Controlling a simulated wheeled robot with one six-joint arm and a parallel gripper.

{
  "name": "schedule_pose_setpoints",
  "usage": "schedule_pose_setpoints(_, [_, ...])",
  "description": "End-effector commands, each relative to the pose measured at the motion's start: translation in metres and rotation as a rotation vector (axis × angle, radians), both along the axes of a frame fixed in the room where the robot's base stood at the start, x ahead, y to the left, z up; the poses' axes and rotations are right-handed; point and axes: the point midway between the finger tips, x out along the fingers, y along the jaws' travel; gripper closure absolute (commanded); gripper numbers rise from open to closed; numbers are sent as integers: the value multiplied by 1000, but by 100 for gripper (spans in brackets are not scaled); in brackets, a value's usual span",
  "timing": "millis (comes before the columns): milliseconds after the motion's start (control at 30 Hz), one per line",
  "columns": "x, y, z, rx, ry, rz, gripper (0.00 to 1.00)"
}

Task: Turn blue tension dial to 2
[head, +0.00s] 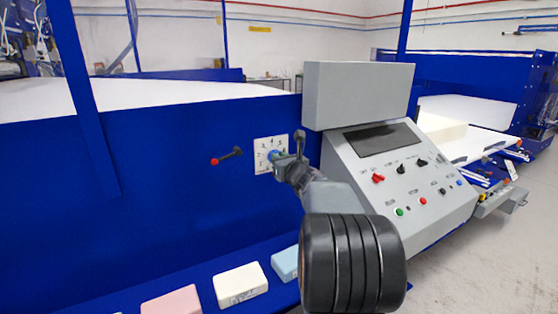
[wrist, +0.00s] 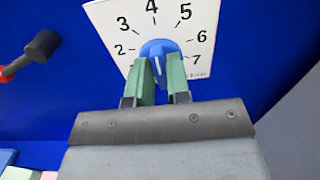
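The blue tension dial (wrist: 160,48) sits on a white number plate (wrist: 110,22) fixed to the blue machine wall. In the wrist view the numbers 2 to 7 show, with 4 at the top and 2 at the left. A white mark on the dial points downward in the picture, away from the 2. My gripper (wrist: 160,72) has its green fingers on either side of the dial's narrow grip, with little gap, and looks shut on it. The fingers hide the lower part of the dial. In the head view the dial (head: 273,155) is partly covered by my gripper (head: 283,159).
A grey control console (head: 400,180) stands close to the right of my arm. Foam blocks, pink (head: 171,300) and cream (head: 240,285), lie on the ledge below.

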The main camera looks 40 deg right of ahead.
Motion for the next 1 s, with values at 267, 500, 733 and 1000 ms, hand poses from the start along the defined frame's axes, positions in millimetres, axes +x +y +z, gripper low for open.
schedule_pose_setpoints(267, [0,0,0,0,0,0,100])
schedule_pose_setpoints(500, [0,0,-2,-21,2,0,100])
schedule_pose_setpoints(733, [0,1,-6,-137,17,-1,100])
schedule_pose_setpoints(1000, [0,2,-8,-380,49,-1,100])
